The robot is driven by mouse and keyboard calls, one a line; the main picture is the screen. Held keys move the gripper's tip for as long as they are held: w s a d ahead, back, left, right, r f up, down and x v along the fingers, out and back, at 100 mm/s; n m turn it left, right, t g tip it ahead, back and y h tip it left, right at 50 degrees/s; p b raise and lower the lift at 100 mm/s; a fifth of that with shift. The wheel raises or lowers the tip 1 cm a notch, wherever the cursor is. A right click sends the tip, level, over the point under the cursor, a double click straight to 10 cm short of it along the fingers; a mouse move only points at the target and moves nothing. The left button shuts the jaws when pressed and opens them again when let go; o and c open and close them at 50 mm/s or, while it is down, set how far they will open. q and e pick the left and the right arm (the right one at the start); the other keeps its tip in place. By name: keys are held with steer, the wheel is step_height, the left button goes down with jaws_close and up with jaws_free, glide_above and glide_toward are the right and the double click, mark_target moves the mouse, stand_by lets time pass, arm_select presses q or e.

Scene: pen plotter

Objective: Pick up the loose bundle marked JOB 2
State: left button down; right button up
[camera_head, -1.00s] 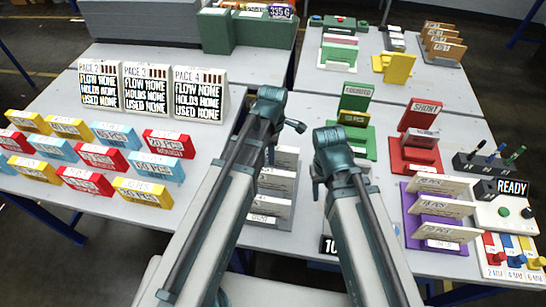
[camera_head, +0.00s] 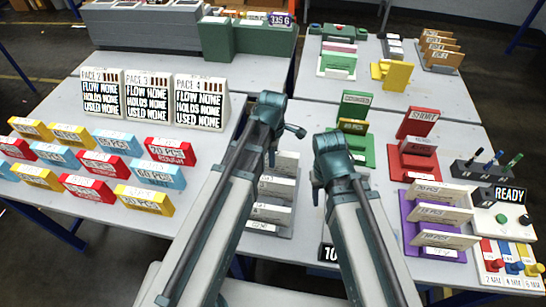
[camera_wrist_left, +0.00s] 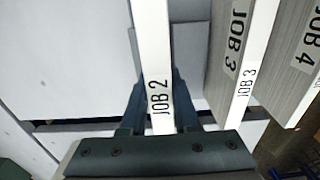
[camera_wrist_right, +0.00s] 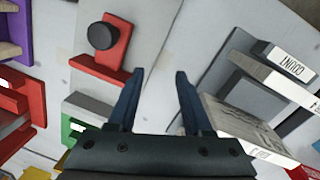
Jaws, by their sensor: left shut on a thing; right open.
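The JOB 2 bundle (camera_wrist_left: 154,55) is a narrow white slab, upright between the fingers of my left gripper (camera_wrist_left: 158,115) in the left wrist view. The gripper is shut on it, and its label faces the camera. A white JOB 3 slab (camera_wrist_left: 252,62) and a grey JOB 4 stack (camera_wrist_left: 300,60) stand to the right of it. My right gripper (camera_wrist_right: 154,90) is open and empty in the right wrist view.
A grey rack with white slabs (camera_head: 272,188) stands between my arms. Several coloured blocks (camera_head: 60,157) and PACE signs (camera_head: 148,98) cover the left table. A green holder (camera_head: 355,135), a red holder (camera_head: 415,145) and a purple rack (camera_head: 412,222) stand on the right.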

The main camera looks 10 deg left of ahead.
arm_select(q)
step_height(320, 180, up, 9)
steer(key=p, duration=0.8)
steer(key=shift+f, duration=0.1)
steer(key=shift+s, duration=0.1)
